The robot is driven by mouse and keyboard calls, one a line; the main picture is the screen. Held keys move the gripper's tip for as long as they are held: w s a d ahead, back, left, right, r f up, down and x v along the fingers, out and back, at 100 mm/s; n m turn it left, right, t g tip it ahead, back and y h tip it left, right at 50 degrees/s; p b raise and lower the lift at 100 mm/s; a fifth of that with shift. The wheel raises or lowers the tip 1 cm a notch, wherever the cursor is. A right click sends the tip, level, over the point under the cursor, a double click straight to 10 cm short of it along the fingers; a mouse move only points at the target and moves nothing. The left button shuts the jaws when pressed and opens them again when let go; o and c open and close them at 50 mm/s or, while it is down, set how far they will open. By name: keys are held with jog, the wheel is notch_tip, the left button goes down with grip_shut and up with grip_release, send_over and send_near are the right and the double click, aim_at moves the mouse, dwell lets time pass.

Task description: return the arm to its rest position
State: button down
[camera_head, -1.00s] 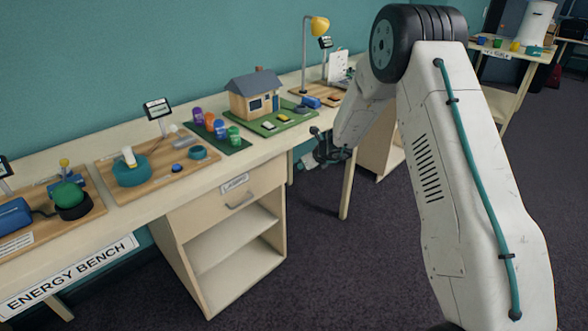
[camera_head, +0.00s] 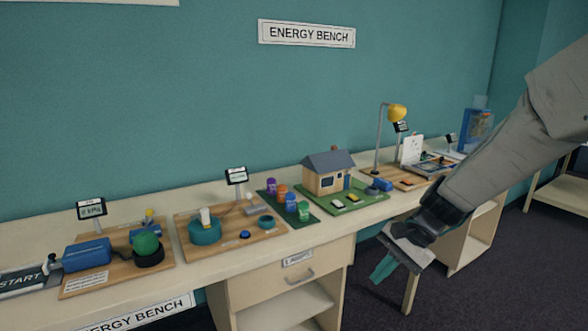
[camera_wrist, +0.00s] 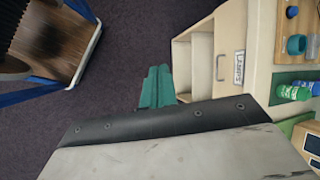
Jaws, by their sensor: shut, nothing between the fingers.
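My gripper (camera_head: 384,268) hangs in front of the energy bench (camera_head: 375,212), at the right of the head view, with its teal fingers pointing down and left. It is shut with nothing in it. It is apart from the bench and the things on it. In the wrist view the teal fingers (camera_wrist: 157,88) show against the dark carpet, left of the open cabinet under the bench. My arm reaches in from the right edge of the head view.
A drawer (camera_head: 290,281) is closed below. A wooden-topped cart (camera_wrist: 50,45) stands upper left in the wrist view. Carpet between is clear.

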jog(key=s+d+r+n+h, duration=0.2)
jog(key=s+r+n, duration=0.1)
jog(key=s, duration=0.5)
jog(key=s+d+r+n+t+h, duration=0.1)
jog(key=s+d+r+n+h, duration=0.1)
jog(key=s+r, duration=0.3)
jog(key=s+d+r+n+h, duration=0.2)
jog(key=s+d+r+n, duration=0.1)
jog(key=s, duration=1)
jog(key=shift+d+r+n+h, duration=0.25)
jog(key=shift+r+n+h, duration=0.05)
jog(key=shift+r+n, duration=0.3)
